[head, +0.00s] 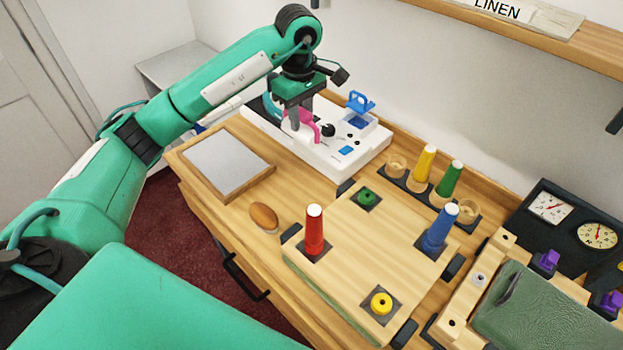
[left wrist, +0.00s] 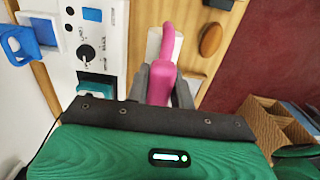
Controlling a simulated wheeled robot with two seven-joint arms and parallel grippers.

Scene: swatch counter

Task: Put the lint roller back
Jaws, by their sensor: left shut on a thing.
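The lint roller has a pink handle (head: 311,126) and a white roller part, partly hidden by the fingers in the head view. My left gripper (head: 297,118) is shut on the pink handle, at the left side of a white console (head: 318,158). In the left wrist view the pink handle (left wrist: 165,55) stands between the two grey fingers of the left gripper (left wrist: 160,84), with the white part showing beside and behind it over the wood. I cannot tell whether the roller touches the counter or the console. My right gripper is not in view.
The console carries a black knob (head: 328,130) and a blue handled piece (head: 361,103). A grey framed pad (head: 228,160) and a brown oval object (head: 264,216) lie nearby. A wooden board (head: 372,240) with coloured pegs stands to the right; dark gauges (head: 565,225) are farther right.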

